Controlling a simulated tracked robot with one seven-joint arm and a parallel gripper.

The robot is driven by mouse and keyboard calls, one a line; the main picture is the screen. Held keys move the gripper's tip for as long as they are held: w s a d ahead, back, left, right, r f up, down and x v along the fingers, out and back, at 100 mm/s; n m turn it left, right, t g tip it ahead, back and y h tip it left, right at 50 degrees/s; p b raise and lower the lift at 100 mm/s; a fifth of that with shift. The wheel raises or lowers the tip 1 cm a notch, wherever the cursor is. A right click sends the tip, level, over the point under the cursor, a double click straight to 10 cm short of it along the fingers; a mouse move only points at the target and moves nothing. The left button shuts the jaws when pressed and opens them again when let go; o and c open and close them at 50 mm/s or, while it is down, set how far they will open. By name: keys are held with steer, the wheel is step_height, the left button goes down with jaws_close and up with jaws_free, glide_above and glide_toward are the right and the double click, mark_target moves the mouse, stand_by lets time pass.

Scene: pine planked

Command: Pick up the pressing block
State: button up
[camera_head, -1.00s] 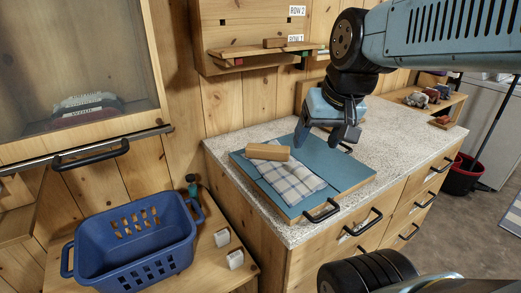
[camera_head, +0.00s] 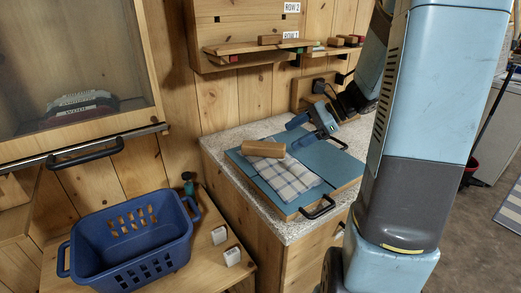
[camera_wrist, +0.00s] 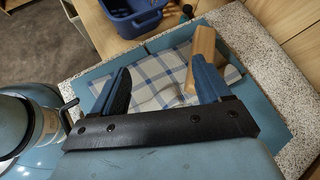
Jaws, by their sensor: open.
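The pressing block, a light wooden bar (camera_head: 264,149), lies on the blue board (camera_head: 240,162) beside a folded blue-and-white checked cloth (camera_head: 290,178), at its back edge. In the wrist view the block (camera_wrist: 204,43) is beyond the right finger, which hides part of its near end. The cloth (camera_wrist: 165,72) shows between the fingers. My gripper (camera_head: 296,135) is open and empty, to the right of the block in the head view. In the wrist view my gripper (camera_wrist: 160,68) points towards the cloth and block. I cannot tell its exact height above them.
The board rests on a speckled counter (camera_head: 222,142) with a black handle (camera_head: 318,208) at its front. A blue basket (camera_head: 130,240) stands on a lower wooden surface at left. A wall shelf (camera_head: 255,47) holds wooden pieces above. Two small white blocks (camera_head: 232,256) lie near the basket.

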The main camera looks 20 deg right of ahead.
steer(key=w+d+f+m+t+y, duration=0.1)
steer(key=w+d+f+m+t, duration=0.2)
steer(key=w+d+m, duration=0.2)
glide_toward(266, 144)
steer(key=x, duration=0.4)
steer(key=shift+s+a, duration=0.15)
steer(key=shift+a, duration=0.05)
steer(key=shift+x, duration=2.55)
steer(key=shift+d, duration=0.1)
steer(key=shift+c, duration=0.4)
jaws_close()
steer(key=shift+r+y, duration=0.15)
steer(key=shift+y, duration=0.15)
